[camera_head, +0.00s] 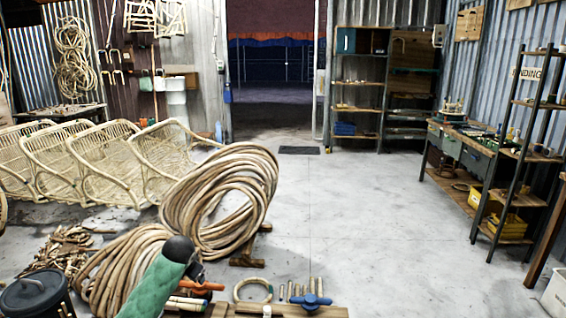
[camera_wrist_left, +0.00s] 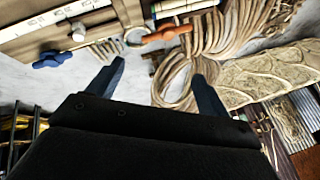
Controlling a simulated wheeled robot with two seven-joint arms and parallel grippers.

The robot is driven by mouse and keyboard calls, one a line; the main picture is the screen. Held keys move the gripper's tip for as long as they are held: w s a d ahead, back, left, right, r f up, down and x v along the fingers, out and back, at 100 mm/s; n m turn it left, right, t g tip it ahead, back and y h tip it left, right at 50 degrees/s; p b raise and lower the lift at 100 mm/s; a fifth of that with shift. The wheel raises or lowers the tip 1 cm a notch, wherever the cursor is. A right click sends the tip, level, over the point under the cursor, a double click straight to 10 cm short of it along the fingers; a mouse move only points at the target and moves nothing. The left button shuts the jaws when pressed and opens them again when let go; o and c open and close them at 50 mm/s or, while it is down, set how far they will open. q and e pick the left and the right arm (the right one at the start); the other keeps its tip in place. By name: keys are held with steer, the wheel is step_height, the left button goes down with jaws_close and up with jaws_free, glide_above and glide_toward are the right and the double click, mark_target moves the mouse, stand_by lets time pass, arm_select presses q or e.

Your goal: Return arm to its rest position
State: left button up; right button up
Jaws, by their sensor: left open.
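My left arm, in a green sleeve, comes up from the bottom left of the head view and ends in a dark joint; its fingertips cannot be made out there. In the left wrist view my left gripper (camera_wrist_left: 157,85) is open, its two dark fingers wide apart with nothing between them. An orange handle (camera_head: 203,286) lies close to the arm's dark end in the head view, and it also shows beyond the fingers in the wrist view (camera_wrist_left: 172,34). I cannot tell how far the fingers are from it. My right gripper is in neither view.
Big rattan coils (camera_head: 222,200) stand just beyond my arm. A blue clamp (camera_head: 311,301) and a rattan ring (camera_head: 252,290) are at the front edge. A black bin (camera_head: 36,297) is at bottom left. Rattan chair frames (camera_head: 62,160) line the left. The middle floor (camera_head: 355,210) is clear.

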arm_select(q)
steer(key=s+d+f+n+h+p, duration=0.1)
steer(key=s+d, duration=0.4)
steer(key=s, duration=0.7)
steer(key=s+d+f+h+p, duration=0.15)
steer(key=s+d, duration=0.25)
steer(key=s, duration=0.7)
steer(key=s+d+f+n, duration=0.15)
steer(key=s+d, duration=0.35)
steer(key=s, duration=0.7)
steer(key=s+d+f+g, duration=0.1)
steer(key=s+f, duration=0.3)
steer(key=s, duration=0.4)
steer(key=s+d+f+g, duration=0.1)
steer(key=s+f+g, duration=0.2)
steer(key=s, duration=0.6)
step_height(320, 180, down, 3)
steer(key=shift+d+r+h+p, duration=0.15)
steer(key=shift+r+h+p, duration=0.05)
steer(key=shift+h+p, duration=0.25)
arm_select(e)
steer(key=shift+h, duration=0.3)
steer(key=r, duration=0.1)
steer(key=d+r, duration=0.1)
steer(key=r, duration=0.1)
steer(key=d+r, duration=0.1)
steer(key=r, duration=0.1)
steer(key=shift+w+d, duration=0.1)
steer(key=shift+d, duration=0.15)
